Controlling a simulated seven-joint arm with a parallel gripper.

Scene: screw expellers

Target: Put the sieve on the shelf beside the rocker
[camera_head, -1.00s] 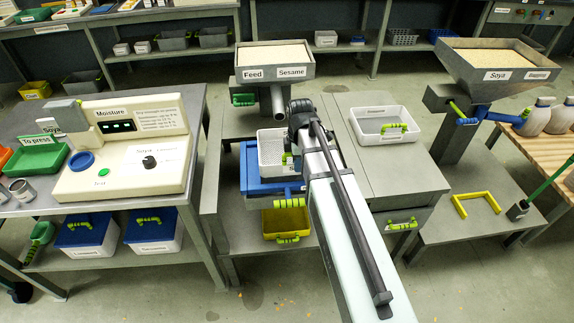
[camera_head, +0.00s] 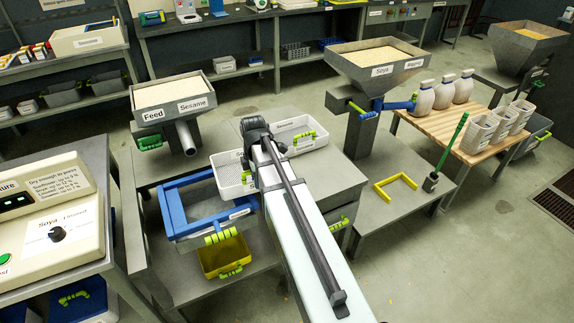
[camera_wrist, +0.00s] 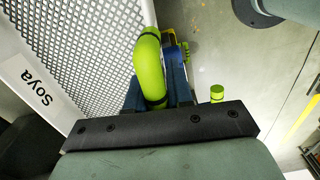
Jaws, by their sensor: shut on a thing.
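The sieve (camera_head: 230,172) is a white perforated tray. In the wrist view it fills the upper left (camera_wrist: 85,45), with a "Soya" label on its rim. My gripper (camera_wrist: 158,98) is shut on its green looped handle, between dark blue fingers. In the head view my arm hides the gripper and part of the sieve. The sieve is held in the air, above and right of the rocker (camera_head: 172,208), a blue frame with a green handle. The rocker's frame is empty. The grey shelf (camera_head: 172,277) lies low beside and under the rocker.
A yellow bin (camera_head: 222,255) hangs or stands under the rocker's front. A white tray with a green handle (camera_head: 297,132) sits on the grey bench top right of my arm. The sesame feed hopper (camera_head: 172,95) stands behind; a soya hopper (camera_head: 378,62) stands right.

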